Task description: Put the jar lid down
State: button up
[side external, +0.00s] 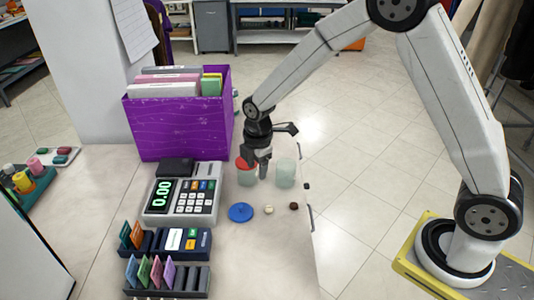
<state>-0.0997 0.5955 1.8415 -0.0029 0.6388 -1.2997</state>
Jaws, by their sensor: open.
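A blue jar lid (240,212) lies flat on the counter, in front of the jars. A red lid (244,163) shows at the top of the left translucent jar (247,178); my gripper partly hides it. A second translucent jar (285,173) stands to the right with no lid visible on it. My gripper (257,170) is open, pointing down at the left jar beside the red lid. Whether its fingers touch the lid or the jar cannot be told.
A cash register (183,198) and a card terminal (183,243) stand left of the blue lid. A purple file box (180,125) stands behind. A pale button-like piece (268,210) and a dark one (293,206) lie near the counter's right edge. The front right counter is clear.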

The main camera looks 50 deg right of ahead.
jog(key=s+d+r+m+t, duration=0.1)
jog(key=s+d+r+m, duration=0.1)
jog(key=s+m, duration=0.6)
jog(key=s+d+r+m, duration=0.2)
jog(key=s+m, duration=0.6)
jog(key=s, duration=0.1)
jog(key=shift+s+d+r+t, duration=0.2)
jog(key=shift+d+r+t, duration=0.1)
jog(key=shift+t, duration=0.1)
